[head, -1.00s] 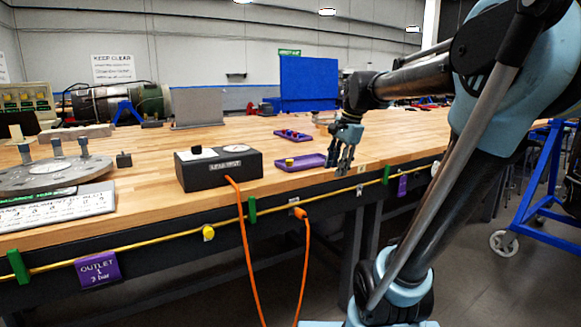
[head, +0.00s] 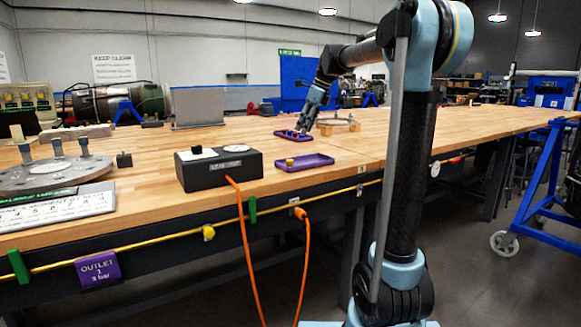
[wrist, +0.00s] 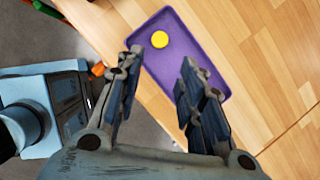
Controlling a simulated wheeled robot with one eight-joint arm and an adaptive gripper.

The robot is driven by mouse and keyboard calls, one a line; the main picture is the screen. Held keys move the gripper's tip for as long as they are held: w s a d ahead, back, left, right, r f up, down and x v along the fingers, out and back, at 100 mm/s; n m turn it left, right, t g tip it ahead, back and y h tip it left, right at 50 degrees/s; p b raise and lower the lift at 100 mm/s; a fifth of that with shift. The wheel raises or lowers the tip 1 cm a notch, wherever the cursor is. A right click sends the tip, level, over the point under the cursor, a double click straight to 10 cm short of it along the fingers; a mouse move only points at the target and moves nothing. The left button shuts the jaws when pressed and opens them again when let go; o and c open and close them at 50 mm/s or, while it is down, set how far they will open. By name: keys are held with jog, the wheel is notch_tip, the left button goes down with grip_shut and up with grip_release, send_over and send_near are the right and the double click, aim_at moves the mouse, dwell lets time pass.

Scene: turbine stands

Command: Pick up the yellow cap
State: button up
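The yellow cap (head: 290,162) is a small round piece in the near purple tray (head: 316,160) on the wooden bench. In the wrist view the cap (wrist: 160,39) lies toward the upper left of the purple tray (wrist: 176,17), just beyond the fingertips. My gripper (head: 302,130) is above the bench, over or in front of the farther tray in the head view; its exact height is hard to tell. In the wrist view my gripper (wrist: 161,62) has its fingers spread apart with nothing between them.
A second purple tray (head: 270,134) with small red and blue pieces lies farther back. A black box (head: 218,168) stands left of the near tray. A yellow hose (head: 130,244) and orange cable (head: 243,240) run along the bench front. The bench top to the right is mostly clear.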

send_over(291, 160)
jog(key=d, duration=0.2)
notch_tip(291, 160, down, 9)
jog(key=shift+s+f, duration=0.1)
jog(key=shift+x, duration=2.65)
jog(key=c, duration=0.5)
